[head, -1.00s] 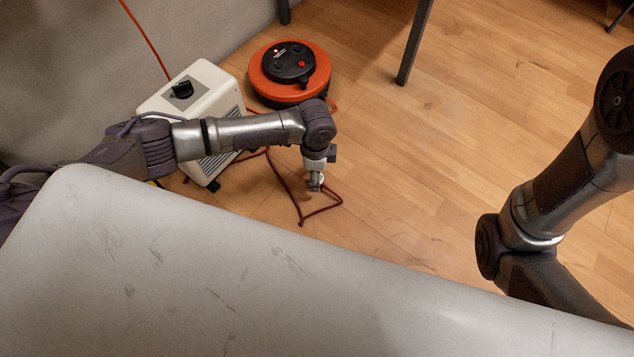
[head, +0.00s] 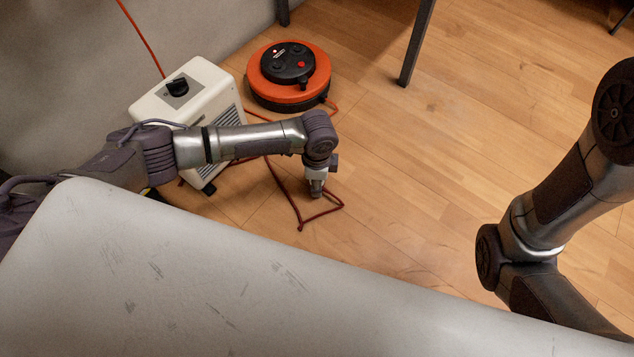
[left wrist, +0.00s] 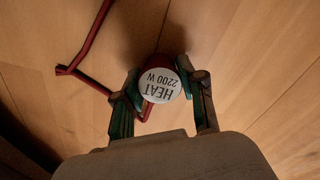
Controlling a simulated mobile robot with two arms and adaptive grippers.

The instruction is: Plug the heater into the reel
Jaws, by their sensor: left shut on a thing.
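The white heater (head: 205,98) stands on the floor at the left in the head view, a dark knob on top. The orange and black reel (head: 270,88) lies flat on the floor beyond it; its black top has sockets and a red button. My left gripper (head: 317,191) points down close to the floor, to the right of the heater. In the left wrist view my left gripper (left wrist: 160,85) is shut on the heater plug (left wrist: 160,87), whose round label reads HEAT 2200 W. A red cord runs beside the plug. My right arm shows, but its gripper does not.
A red cord (head: 293,205) lies in a bent loop on the floor around my left gripper. A grey surface (head: 200,270) fills the foreground. A dark table leg (head: 416,42) stands to the right of the reel. Wooden floor (head: 440,160) to the right is clear.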

